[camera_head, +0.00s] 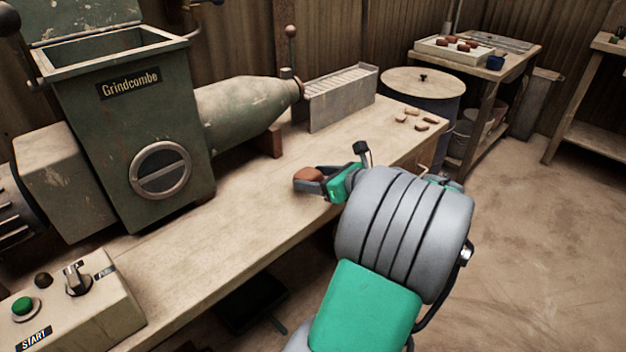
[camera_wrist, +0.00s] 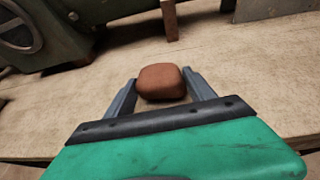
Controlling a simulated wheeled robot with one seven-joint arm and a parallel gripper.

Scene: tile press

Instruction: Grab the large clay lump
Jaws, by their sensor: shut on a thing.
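A reddish-brown clay lump (camera_wrist: 161,82) sits between the two grey fingers of my gripper (camera_wrist: 162,92) in the wrist view, at the fingertip end. My gripper is shut on it. In the head view the lump (camera_head: 308,174) shows at the end of my gripper (camera_head: 309,181), over the front part of the wooden bench (camera_head: 240,228). I cannot tell whether the lump touches the bench top or hangs just above it. Several smaller clay pieces (camera_head: 421,126) lie at the bench's far right end.
A green Grindcombe machine (camera_head: 120,130) with a tapered barrel (camera_head: 240,103) stands behind, at left. A ribbed metal box (camera_head: 343,97) stands at the bench's back. A control box (camera_head: 70,303) is at front left. A lidded drum (camera_head: 423,85) and a side table with a tray (camera_head: 455,50) stand beyond.

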